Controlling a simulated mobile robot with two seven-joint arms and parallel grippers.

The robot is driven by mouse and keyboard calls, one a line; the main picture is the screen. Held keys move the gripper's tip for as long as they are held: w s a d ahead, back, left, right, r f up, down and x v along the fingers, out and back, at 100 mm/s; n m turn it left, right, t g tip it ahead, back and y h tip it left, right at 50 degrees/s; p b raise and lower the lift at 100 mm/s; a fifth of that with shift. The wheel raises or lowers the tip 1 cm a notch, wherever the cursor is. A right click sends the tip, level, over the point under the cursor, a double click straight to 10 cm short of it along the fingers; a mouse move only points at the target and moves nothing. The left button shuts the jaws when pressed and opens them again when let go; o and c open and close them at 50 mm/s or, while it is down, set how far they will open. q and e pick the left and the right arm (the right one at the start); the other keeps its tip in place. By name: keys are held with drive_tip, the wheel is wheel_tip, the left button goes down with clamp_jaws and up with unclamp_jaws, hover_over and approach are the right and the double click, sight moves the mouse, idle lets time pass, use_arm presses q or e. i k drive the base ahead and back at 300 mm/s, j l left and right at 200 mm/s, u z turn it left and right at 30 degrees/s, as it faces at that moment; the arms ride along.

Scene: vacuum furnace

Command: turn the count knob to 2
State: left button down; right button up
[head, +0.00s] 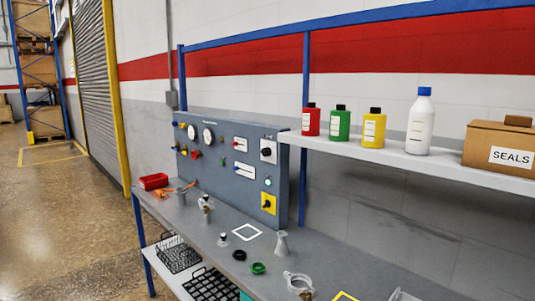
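A grey-blue control panel (228,190) stands upright at the back of the bench. A black rotary knob on a white plate (268,151) is at its upper right. Another dark knob on a yellow plate (268,203) is at its lower right. Their markings are too small to read, so I cannot tell which is the count knob or where it points. Two round gauges (208,135), small coloured knobs, a red knob (196,154) and two white slider plates (244,170) are also on the panel. Neither gripper shows.
The grey bench (210,225) holds a red tray (153,181), metal fittings (281,243), a green ring (258,268) and a metal clamp (298,282). A shelf (445,166) at right carries bottles and a SEALS box (500,147). Open floor (65,215) is at left.

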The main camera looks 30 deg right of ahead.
sight(266, 152)
drive_tip(key=i+j, duration=0.2)
drive_tip(key=i, duration=0.2)
drive_tip(key=i+j, duration=0.2)
drive_tip(key=i, duration=0.2)
drive_tip(key=i+j+z, duration=0.1)
drive_tip(key=z, duration=0.25)
drive_tip(key=i+j+z, duration=0.1)
drive_tip(key=z, duration=0.2)
drive_tip(key=i+j+z, duration=0.15)
drive_tip(key=z, duration=0.2)
drive_tip(key=i+j, duration=0.05)
